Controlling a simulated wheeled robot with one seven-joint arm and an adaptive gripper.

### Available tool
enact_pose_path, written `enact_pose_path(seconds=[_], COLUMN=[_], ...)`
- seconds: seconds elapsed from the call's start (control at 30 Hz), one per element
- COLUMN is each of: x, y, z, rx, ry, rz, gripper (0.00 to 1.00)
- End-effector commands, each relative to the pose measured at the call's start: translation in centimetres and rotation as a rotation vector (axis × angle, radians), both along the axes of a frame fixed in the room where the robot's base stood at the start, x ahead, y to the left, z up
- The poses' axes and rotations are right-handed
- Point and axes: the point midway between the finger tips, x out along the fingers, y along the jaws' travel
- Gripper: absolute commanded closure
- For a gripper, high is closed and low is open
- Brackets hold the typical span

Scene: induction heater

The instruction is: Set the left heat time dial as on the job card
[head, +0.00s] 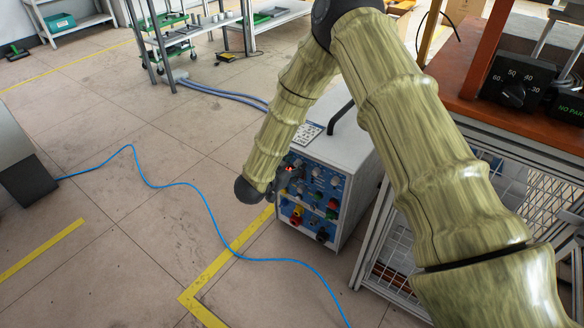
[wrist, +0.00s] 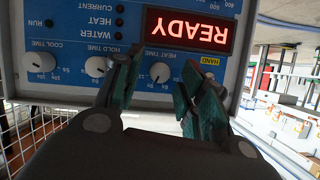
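The induction heater (head: 345,155) is a grey box with a blue front panel, standing on the floor beside the bench. In the wrist view its panel (wrist: 70,40) appears upside down, with a red READY display (wrist: 188,30). A white dial under the HEAT TIME label (wrist: 160,72) shows in the gap between my fingertips. My gripper (wrist: 160,66) is open, its dark green fingers on either side of that dial; I cannot tell whether they touch it. The dial's setting is too small to read. A printed card (head: 307,133) lies on the heater top, unreadable.
The HOLD TIME dial (wrist: 95,67) and COOL TIME dial (wrist: 47,62) sit left of my fingers. Another knob (wrist: 208,76) is partly behind the right finger. A blue hose (head: 205,205) crosses the floor. A wire-sided bench (head: 400,255) stands close right of the heater.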

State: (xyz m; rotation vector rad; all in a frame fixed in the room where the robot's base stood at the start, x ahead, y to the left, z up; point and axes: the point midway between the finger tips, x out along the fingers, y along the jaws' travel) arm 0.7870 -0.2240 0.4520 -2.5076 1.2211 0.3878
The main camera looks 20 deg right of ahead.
Motion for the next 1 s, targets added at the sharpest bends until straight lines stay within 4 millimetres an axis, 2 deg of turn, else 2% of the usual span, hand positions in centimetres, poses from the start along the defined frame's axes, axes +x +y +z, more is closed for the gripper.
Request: enact_pose_path(seconds=[0.03,0.2,0.57,1.0], x=[-0.01,-0.02,-0.04,0.05], y=[0.01,0.03,0.07,0.24], z=[-0.01,-0.02,0.19,0.48], rx=[0.0,0.0,-0.018,-0.161], ry=[0.0,0.0,0.024,0.208], rz=[0.0,0.0,0.001,0.0], gripper=[0.72,1.0,1.0,1.0])
